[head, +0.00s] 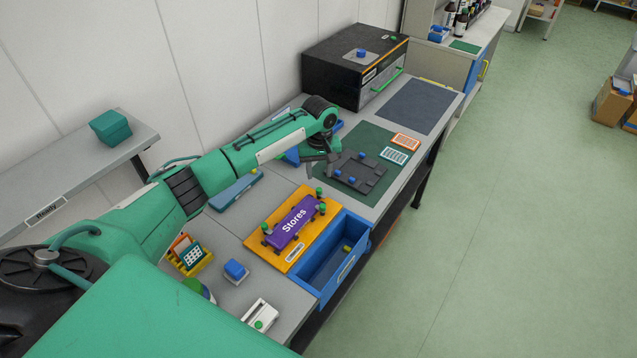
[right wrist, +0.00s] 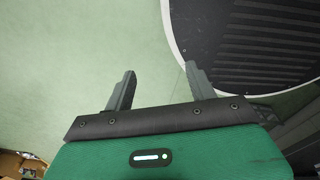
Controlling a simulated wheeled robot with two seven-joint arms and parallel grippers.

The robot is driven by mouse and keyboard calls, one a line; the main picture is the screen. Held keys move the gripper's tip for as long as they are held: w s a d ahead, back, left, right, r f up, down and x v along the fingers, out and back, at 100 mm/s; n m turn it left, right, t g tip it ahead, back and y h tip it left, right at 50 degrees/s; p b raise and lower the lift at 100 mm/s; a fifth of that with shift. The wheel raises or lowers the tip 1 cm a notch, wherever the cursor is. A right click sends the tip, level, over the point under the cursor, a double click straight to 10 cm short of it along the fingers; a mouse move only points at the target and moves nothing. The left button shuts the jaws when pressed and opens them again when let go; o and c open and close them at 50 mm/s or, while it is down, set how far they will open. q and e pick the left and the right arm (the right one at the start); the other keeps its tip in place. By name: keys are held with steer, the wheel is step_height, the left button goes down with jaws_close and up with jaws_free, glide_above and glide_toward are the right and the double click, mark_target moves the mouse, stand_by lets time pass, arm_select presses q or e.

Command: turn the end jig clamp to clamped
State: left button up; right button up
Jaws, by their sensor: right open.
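An orange jig board (head: 252,242) lies on the bench with a purple plate marked "Stores" (head: 294,222) on it. Several green-knobbed clamps stand around the plate, one at the far end (head: 319,191) and one at the near left end (head: 265,228). They are too small for me to tell which are clamped. My left gripper (head: 321,170) hangs beyond the far end of the board, beside a dark grey fixture (head: 371,171) with blue knobs. Its finger gap is unclear. My right gripper (right wrist: 158,88) is open and empty, over the floor in the right wrist view.
A blue drawer (head: 345,268) stands open at the bench front, beside the board. A black box with a green handle (head: 352,68) stands at the back. A blue block (head: 235,270) and a white switch box (head: 260,317) sit nearer. A dark mat (head: 413,105) is clear.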

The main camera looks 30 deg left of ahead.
mark_target(319, 190)
arm_select(q)
step_height(319, 190, down, 6)
steer(key=shift+r+p, duration=0.15)
steer(key=shift+p, duration=0.4)
steer(key=shift+f, duration=0.65)
jaws_close()
arm_select(e)
steer(key=shift+a+r, duration=0.7)
steer(key=shift+r, duration=0.15)
